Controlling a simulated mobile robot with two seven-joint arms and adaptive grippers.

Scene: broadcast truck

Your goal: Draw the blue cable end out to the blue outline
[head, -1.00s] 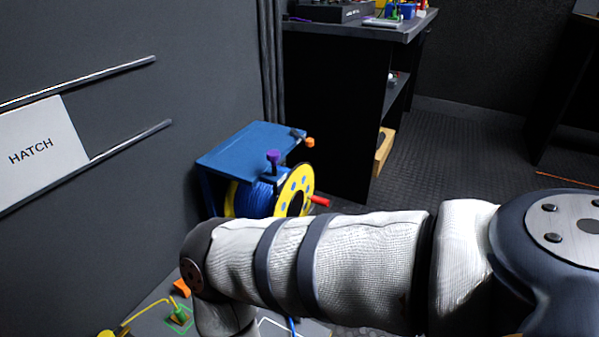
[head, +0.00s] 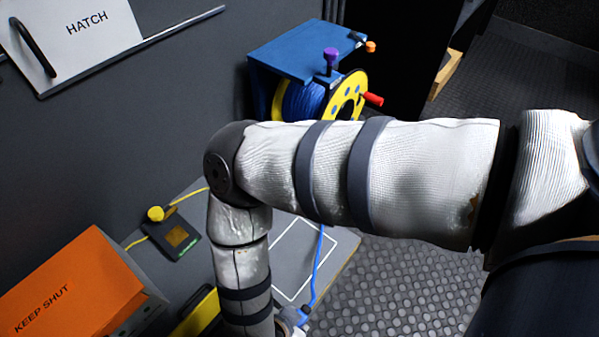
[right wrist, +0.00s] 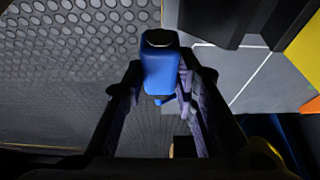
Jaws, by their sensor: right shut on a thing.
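The blue cable end (right wrist: 160,68) is a blue block with a dark round tip, held between the fingers of my right gripper (right wrist: 158,78) in the right wrist view. In the head view the blue cable (head: 318,262) comes from behind my right arm and runs down the grey bench top (head: 335,262) to my right wrist at the bottom edge. The gripper itself is cut off there. The cable reel (head: 345,98), yellow with blue cable, stands under a blue stand (head: 300,50). I cannot make out a blue outline. My left gripper is not in view.
A white outline (head: 318,229) is marked on the bench. A dark box (head: 172,240) with a yellow cable, an orange KEEP SHUT lid (head: 72,285) and a HATCH panel (head: 85,25) lie left. Open studded floor (head: 420,285) lies right of the bench.

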